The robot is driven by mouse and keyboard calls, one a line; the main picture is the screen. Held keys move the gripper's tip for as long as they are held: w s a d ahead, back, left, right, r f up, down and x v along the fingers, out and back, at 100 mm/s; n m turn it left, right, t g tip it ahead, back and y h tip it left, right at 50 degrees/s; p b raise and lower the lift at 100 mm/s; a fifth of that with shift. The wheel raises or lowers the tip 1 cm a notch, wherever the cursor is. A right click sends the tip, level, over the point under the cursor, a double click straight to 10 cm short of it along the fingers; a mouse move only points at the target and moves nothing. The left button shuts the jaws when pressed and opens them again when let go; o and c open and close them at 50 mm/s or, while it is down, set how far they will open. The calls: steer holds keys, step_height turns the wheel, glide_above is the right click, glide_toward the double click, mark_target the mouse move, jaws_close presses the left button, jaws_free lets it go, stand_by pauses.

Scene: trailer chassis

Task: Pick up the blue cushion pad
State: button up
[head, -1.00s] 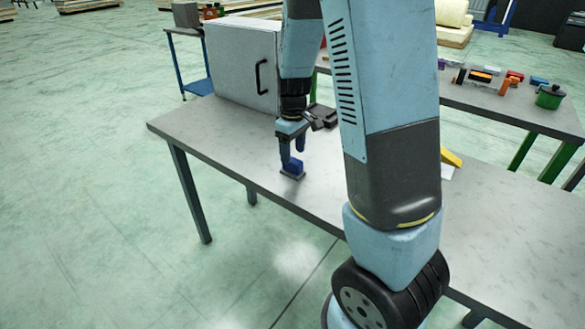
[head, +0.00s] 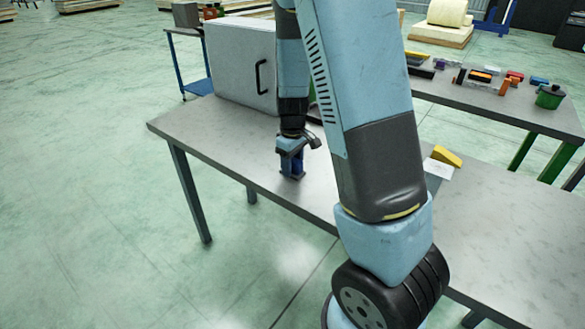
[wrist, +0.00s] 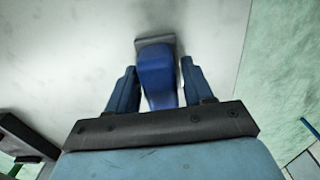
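The blue cushion pad (wrist: 156,75) stands on the grey table, with a dark grey plate-like part at its far end in the wrist view. My gripper (wrist: 157,72) is open, with one dark blue finger on each side of the pad. A narrow gap shows between the pad and each fingertip. In the head view my gripper (head: 291,172) points down at the table near its front edge. There the fingers largely hide the pad.
The grey table (head: 205,125) has a grey cabinet (head: 241,65) with a black handle behind my gripper. A yellow wedge-shaped object (head: 447,155) lies to the right beyond my arm. A second table (head: 480,98) at the back holds several small objects. The tabletop left of my gripper is clear.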

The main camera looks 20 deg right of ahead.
steer(key=c, duration=0.8)
steer(key=shift+r, duration=0.7)
steer(key=s+r, duration=1.1)
steer(key=s, duration=0.3)
steer(key=shift+r, duration=0.3)
